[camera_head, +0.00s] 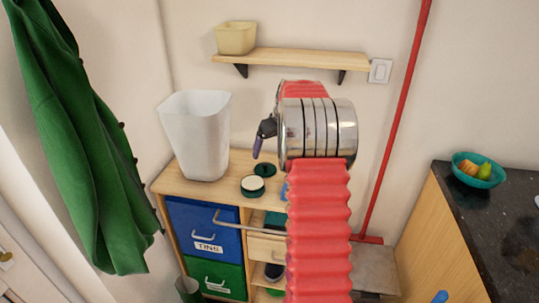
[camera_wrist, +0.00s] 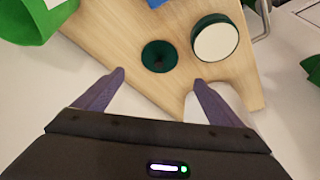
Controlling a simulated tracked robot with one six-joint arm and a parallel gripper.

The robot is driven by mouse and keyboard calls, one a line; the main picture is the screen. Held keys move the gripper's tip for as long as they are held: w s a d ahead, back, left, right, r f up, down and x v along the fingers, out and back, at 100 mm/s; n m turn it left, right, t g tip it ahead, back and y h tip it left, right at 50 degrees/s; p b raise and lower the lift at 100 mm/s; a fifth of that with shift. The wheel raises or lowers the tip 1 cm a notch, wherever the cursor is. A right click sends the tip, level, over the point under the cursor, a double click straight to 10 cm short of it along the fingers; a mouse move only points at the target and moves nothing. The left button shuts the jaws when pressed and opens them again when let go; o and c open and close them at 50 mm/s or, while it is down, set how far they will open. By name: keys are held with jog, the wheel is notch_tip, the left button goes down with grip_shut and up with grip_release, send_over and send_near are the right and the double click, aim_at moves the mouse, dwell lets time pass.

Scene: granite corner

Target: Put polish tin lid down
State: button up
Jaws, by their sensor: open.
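The dark green polish tin lid (camera_head: 264,170) lies on the light wooden top of a small cabinet, just behind and right of the tin. In the wrist view the lid (camera_wrist: 160,57) is a dark green disc lying apart from the tin. The open polish tin (camera_head: 253,186) is dark green with a pale cream face; it also shows in the wrist view (camera_wrist: 215,41). My gripper (camera_head: 257,154) is above the cabinet top. In the wrist view its purple fingers (camera_wrist: 159,77) are spread and empty, with the lid just beyond the fingertips.
A tall white bin (camera_head: 195,135) stands on the cabinet's left part. The cabinet (camera_head: 166,188) has a blue drawer (camera_head: 203,228) and a green drawer (camera_head: 216,276). A wall shelf (camera_head: 290,59) holds a yellow box (camera_head: 236,38). A red-handled broom (camera_head: 395,120) leans at right.

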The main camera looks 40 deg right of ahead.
jog(key=shift+s+r, duration=0.15)
jog(key=shift+r, duration=0.25)
dwell(0.4)
jog(key=s+a+r, duration=0.3)
jog(key=a+r, duration=0.1)
jog(key=a, duration=0.5)
jog(key=s+a+r, duration=0.3)
jog(key=a+r, duration=0.1)
jog(key=a, duration=0.6)
jog(key=s+a+r, duration=0.3)
jog(key=a+r, duration=0.1)
jog(key=a, duration=0.5)
jog(key=s+a+f, duration=0.2)
jog(key=s+a, duration=0.5)
jog(key=s, duration=0.3)
jog(key=s+a+f+n+t, duration=0.1)
jog(key=s+a+f, duration=0.1)
jog(key=s+a, duration=0.6)
jog(key=s, duration=0.3)
jog(key=shift+a+f+n+y, duration=0.2)
jog(key=shift+f+n+y, duration=0.1)
jog(key=shift+s, duration=0.1)
jog(key=shift+c, duration=0.2)
